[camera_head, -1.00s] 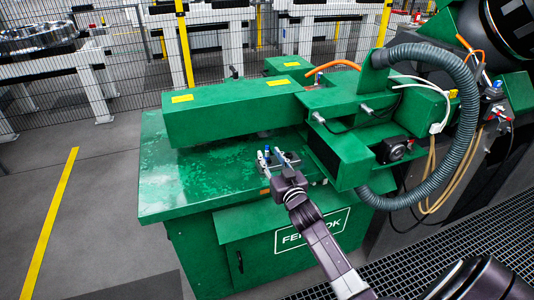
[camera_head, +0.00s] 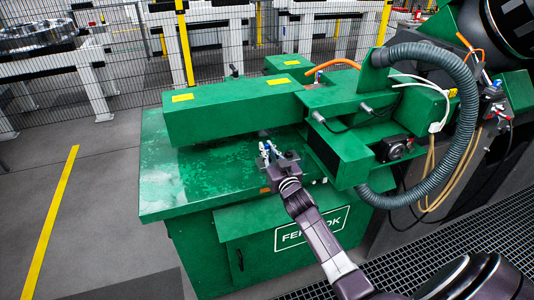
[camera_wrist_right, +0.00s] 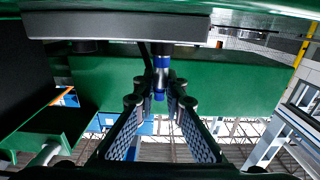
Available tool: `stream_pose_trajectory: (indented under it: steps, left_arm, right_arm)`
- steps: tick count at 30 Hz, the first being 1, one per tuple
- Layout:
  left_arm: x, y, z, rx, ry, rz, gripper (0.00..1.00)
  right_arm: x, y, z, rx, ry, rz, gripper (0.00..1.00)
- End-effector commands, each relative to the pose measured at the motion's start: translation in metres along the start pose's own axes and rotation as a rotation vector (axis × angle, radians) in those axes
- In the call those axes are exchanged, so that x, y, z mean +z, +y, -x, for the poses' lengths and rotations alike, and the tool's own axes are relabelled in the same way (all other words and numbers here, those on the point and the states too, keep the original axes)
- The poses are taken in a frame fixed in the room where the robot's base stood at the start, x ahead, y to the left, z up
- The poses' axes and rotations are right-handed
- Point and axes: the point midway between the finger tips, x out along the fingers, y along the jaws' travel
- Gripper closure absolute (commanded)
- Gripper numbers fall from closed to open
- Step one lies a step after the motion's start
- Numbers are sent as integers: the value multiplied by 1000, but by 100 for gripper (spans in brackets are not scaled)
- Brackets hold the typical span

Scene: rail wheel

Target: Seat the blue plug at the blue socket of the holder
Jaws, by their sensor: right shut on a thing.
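My right gripper (camera_head: 268,152) is over the green table, with its fingers close together around a small blue plug (camera_head: 267,146). In the right wrist view, the fingertips (camera_wrist_right: 160,88) close on the plug (camera_wrist_right: 158,97) from both sides. The plug shows blue bands and a metallic middle, and lines up with a fitting under a grey bar (camera_wrist_right: 120,27) at the top of that picture. My left gripper is not in view.
A green machine beam (camera_head: 235,112) lies just behind the gripper. A green block (camera_head: 338,155) and a thick grey hose (camera_head: 470,130) are to the right. The left part of the green tabletop (camera_head: 180,180) is clear. A wire fence (camera_head: 130,60) stands behind.

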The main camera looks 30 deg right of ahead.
Motion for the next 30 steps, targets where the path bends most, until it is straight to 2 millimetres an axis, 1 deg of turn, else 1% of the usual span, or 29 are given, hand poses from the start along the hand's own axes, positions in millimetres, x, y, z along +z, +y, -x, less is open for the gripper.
stream_pose_trajectory:
  steps: [8,11,14,17,19,23,24,26,27,30]
  left_arm:
    - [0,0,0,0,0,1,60]
    - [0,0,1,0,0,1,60]
    - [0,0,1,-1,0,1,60]
    - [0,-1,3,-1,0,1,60]
    - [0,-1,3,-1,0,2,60]
    - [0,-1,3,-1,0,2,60]
    - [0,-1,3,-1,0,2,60]
    - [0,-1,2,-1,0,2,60]
    - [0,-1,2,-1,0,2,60]
    - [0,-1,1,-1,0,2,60]
  right_arm:
    - [-1,0,0,0,1,0,100]
    - [-6,0,0,0,3,1,100]
    - [-16,1,0,0,4,2,100]
    - [-32,0,0,-2,5,3,100]
    - [-47,0,0,-1,7,3,100]
    - [-85,0,0,-2,9,4,100]
    - [-97,0,0,-2,9,4,100]
    - [-114,0,0,-1,9,3,100]
    - [-126,0,0,-2,8,4,100]
    - [-151,0,0,-2,7,3,100]
